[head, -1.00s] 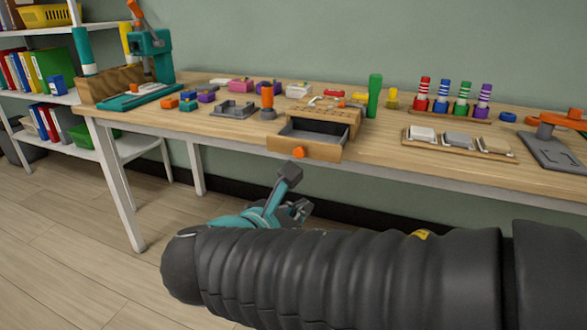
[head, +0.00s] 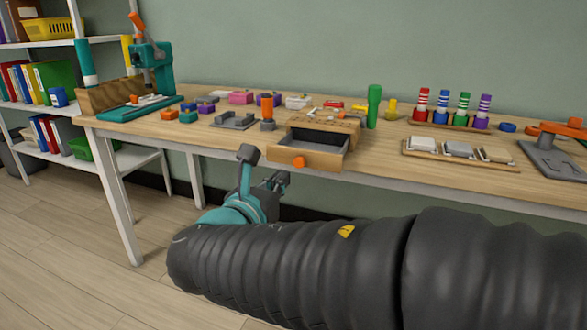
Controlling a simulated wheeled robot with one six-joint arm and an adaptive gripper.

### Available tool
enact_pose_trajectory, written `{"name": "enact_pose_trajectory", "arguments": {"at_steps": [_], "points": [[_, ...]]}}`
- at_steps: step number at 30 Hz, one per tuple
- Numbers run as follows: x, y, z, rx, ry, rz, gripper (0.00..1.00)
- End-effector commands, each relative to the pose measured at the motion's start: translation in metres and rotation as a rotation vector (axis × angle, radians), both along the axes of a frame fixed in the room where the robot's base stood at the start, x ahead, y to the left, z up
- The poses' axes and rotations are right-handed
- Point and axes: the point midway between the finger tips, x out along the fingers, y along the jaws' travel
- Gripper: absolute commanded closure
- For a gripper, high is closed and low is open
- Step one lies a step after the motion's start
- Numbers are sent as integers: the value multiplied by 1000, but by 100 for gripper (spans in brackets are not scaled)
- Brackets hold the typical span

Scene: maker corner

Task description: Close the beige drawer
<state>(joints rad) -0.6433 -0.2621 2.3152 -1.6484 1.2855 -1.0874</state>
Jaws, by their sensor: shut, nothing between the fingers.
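The beige drawer (head: 318,158) is pulled out toward me from a small wooden box (head: 330,123) on the workbench. Its dark grey inside shows, and it looks empty. An orange knob (head: 299,162) sits on its front face. My gripper (head: 264,168), teal with dark grey fingers, is shut and empty. It is in front of the bench edge, to the left of the drawer front in the picture and apart from the knob as far as I can tell. My black ribbed arm fills the lower right and hides part of the floor.
On the workbench (head: 385,160), an orange-and-grey upright piece (head: 267,112) and a grey tray (head: 234,121) stand left of the drawer. A green cylinder (head: 374,106) stands right of it. A tray of blocks (head: 409,151) lies further right. Floor at left is clear.

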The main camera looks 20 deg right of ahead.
Motion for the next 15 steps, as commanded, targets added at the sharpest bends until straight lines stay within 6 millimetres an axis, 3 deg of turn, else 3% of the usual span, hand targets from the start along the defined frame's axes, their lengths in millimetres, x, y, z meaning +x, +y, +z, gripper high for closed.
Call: {"name": "enact_pose_trajectory", "arguments": {"at_steps": [15], "points": [[49,-36,-4,1,0,-1,100]]}}
